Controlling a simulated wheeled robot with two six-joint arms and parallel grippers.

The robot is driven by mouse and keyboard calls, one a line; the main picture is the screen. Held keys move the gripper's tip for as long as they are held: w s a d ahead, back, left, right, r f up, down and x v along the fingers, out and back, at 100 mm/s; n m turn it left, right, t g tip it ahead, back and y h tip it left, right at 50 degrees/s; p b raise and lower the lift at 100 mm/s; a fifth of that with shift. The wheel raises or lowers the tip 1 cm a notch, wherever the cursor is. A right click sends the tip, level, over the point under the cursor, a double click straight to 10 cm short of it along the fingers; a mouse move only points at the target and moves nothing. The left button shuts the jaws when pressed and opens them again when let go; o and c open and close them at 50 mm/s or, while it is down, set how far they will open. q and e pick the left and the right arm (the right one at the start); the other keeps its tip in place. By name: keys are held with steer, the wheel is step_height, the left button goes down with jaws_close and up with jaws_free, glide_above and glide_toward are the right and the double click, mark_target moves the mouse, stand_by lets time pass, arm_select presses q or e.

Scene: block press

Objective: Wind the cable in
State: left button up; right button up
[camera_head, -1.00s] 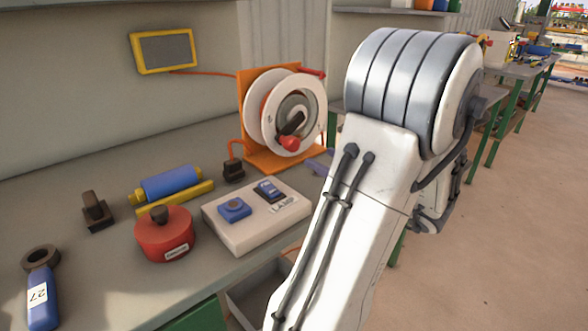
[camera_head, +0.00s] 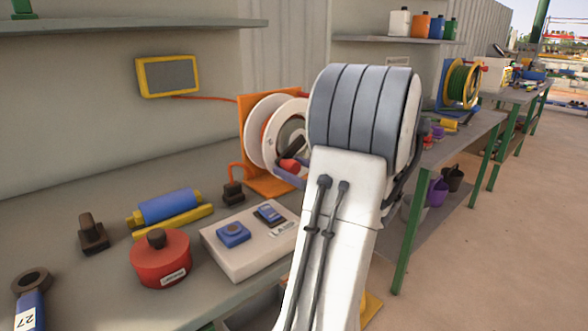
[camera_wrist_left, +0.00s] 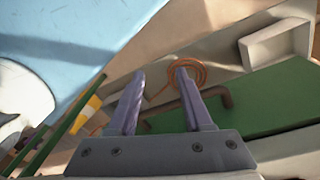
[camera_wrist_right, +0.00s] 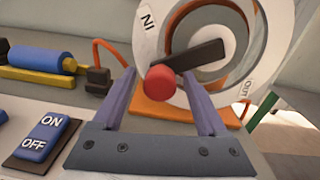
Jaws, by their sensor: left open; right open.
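The cable reel (camera_head: 268,122) has white discs on an orange stand at the back of the bench. Its dark crank arm (camera_wrist_right: 190,54) ends in a red knob (camera_head: 290,165). In the right wrist view the disc is marked "IN" at upper left and "OUT" at right. An orange cable (camera_wrist_right: 108,50) runs from the stand to a dark block (camera_head: 233,193). My right gripper (camera_wrist_right: 160,80) is open, with the red knob (camera_wrist_right: 160,86) showing between its fingertips; I cannot tell contact. My arm hides the reel's right side. My left gripper (camera_wrist_left: 160,74) is open and empty.
A white switch box (camera_head: 248,258), a red round weight (camera_head: 160,260), a blue roller (camera_head: 168,204) and a blue-handled tool (camera_head: 30,295) lie on the bench. A yellow-framed panel (camera_head: 168,76) hangs on the wall. The left wrist view shows an orange ring (camera_wrist_left: 188,74).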

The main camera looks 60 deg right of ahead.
jaws_close()
steer(key=shift+a, duration=0.1)
stand_by(1.3)
